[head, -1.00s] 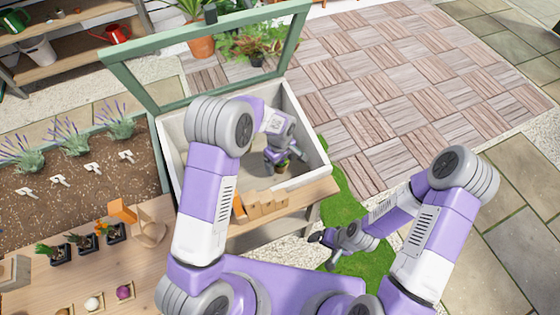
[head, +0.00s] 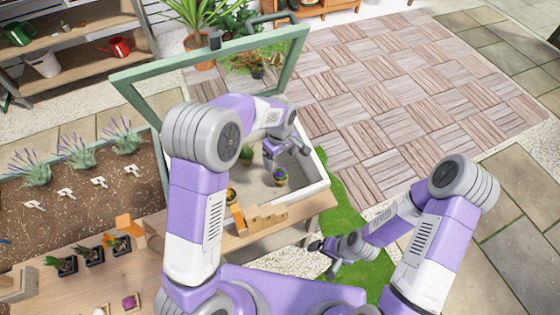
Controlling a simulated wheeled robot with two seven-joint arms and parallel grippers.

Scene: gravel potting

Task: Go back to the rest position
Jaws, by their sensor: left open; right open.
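My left gripper (head: 285,154) is open and empty, above the inside of the pale planting box (head: 318,183). A small pot with purple flowers (head: 280,178) stands in the box just below the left gripper, apart from it as far as I can tell. Another small green plant (head: 246,153) stands further back in the box, partly behind my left arm. A third small pot (head: 231,193) shows near the box's front left. My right gripper (head: 324,252) is open and empty, low over the green grass strip, right of the bench.
The box's green-framed lid (head: 205,52) stands raised at the back. Several small seedlings stand on the bench at left. The paved patio (head: 400,90) at right is clear.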

